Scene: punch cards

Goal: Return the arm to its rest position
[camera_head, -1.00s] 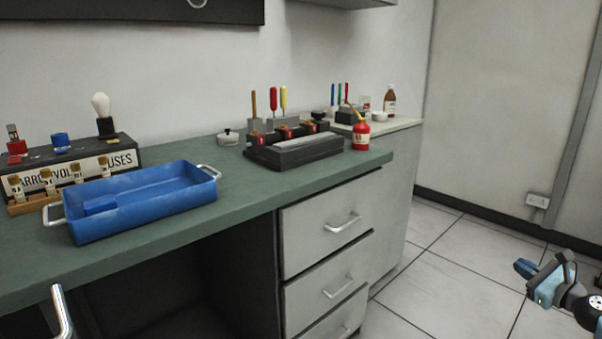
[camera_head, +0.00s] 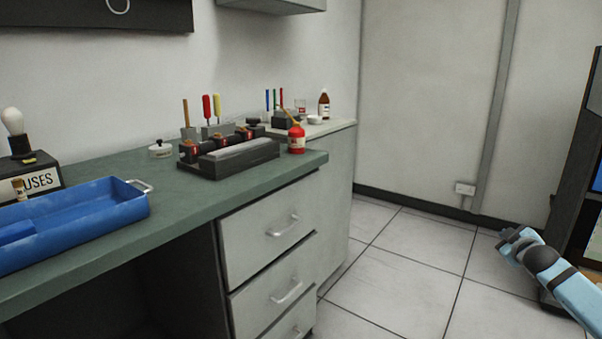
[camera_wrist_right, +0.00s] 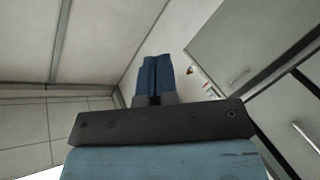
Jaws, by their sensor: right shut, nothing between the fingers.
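My right arm (camera_head: 572,292) comes in from the lower right in the head view, with light blue links and a dark joint. Its gripper (camera_head: 507,235) is held out over the tiled floor, clear of the bench. In the right wrist view the two blue fingers (camera_wrist_right: 157,75) lie together, shut and empty. My left gripper is out of view.
The green bench (camera_head: 110,225) at left carries a blue tray (camera_head: 105,210), a black block (camera_head: 235,158) and a red bottle (camera_head: 296,138). Drawers (camera_head: 270,228) sit below. A dark cabinet (camera_head: 580,170) stands at right. Floor (camera_head: 400,270) between is clear.

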